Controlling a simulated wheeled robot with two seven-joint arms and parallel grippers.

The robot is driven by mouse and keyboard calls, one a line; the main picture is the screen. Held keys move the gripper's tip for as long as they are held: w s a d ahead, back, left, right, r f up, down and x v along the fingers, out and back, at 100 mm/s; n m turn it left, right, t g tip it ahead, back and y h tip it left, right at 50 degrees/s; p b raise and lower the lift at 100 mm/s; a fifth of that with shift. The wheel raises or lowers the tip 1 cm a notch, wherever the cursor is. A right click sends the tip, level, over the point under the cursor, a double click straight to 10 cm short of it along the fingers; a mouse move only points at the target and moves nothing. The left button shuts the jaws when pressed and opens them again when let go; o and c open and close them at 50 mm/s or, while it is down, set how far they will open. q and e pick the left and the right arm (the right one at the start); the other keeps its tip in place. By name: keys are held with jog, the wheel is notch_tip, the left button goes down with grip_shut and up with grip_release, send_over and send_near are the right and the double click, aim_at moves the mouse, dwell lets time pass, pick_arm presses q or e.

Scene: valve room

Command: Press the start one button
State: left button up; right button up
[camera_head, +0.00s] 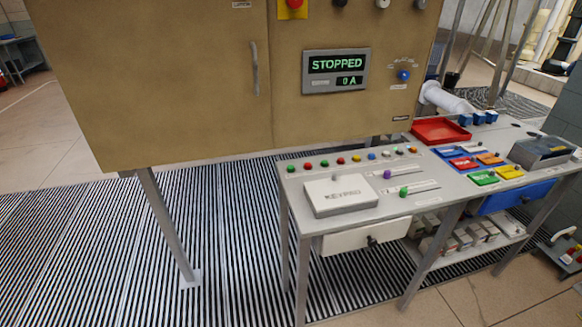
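A row of small coloured buttons runs along the back edge of the grey desk (330,232). Above, the tan cabinet (180,80) carries a display (336,70) reading STOPPED and 0 A. At the top edge is a red button (294,4) on a yellow plate, with black and white buttons to its right, partly cut off. Neither gripper is in view.
A keypad box (340,195), sliders (403,191), a red tray (440,130) and coloured bins (483,177) occupy the desk. A blue knob (403,75) sits beside the display. A cabinet leg (166,225) stands on striped floor, open at the left.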

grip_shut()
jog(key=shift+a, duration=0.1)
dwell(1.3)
